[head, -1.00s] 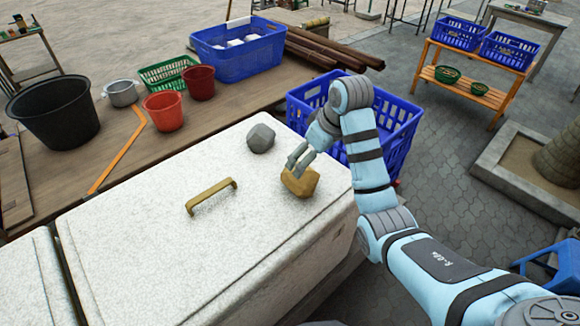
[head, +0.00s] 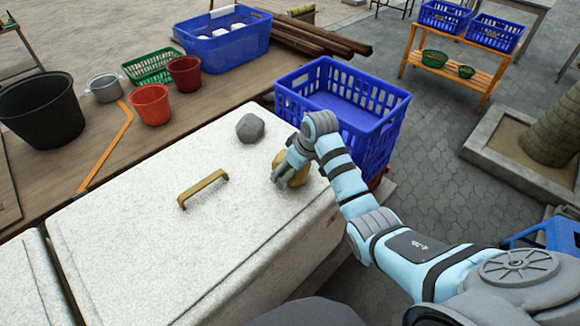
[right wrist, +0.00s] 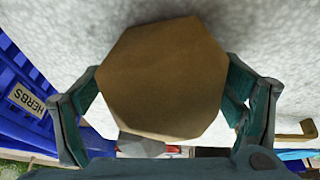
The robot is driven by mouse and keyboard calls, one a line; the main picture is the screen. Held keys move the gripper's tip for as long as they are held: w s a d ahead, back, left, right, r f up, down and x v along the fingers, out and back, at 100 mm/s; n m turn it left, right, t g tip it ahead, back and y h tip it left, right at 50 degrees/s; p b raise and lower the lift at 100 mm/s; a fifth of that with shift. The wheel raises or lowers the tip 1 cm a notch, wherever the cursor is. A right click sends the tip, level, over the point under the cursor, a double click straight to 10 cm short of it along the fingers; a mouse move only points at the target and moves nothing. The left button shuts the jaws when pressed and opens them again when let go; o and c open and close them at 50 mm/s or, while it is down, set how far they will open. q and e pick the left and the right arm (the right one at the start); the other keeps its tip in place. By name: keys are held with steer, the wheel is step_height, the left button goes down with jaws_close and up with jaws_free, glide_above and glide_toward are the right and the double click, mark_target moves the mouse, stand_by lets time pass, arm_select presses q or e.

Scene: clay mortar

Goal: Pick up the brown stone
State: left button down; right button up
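The brown stone (head: 299,176) rests on the right part of the white speckled top (head: 130,240) in the head view. My right gripper (head: 284,172) is down at the stone, with a finger in front of it. In the right wrist view the stone (right wrist: 165,80) fills the space between the two fingers, one on each side. The stone hides the fingertips, so I cannot tell if they press on it. My left gripper is not in view.
A grey stone (head: 250,128) and a brass handle (head: 203,189) are on the white top. A blue crate (head: 385,135) stands just behind my right gripper. Buckets, baskets and an orange strip (head: 107,150) are on the wooden table at the back left.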

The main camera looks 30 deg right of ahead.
steer(key=c, duration=1.6)
steer(key=shift+r, duration=0.1)
steer(key=shift+c, duration=0.3)
steer(key=shift+r, duration=0.1)
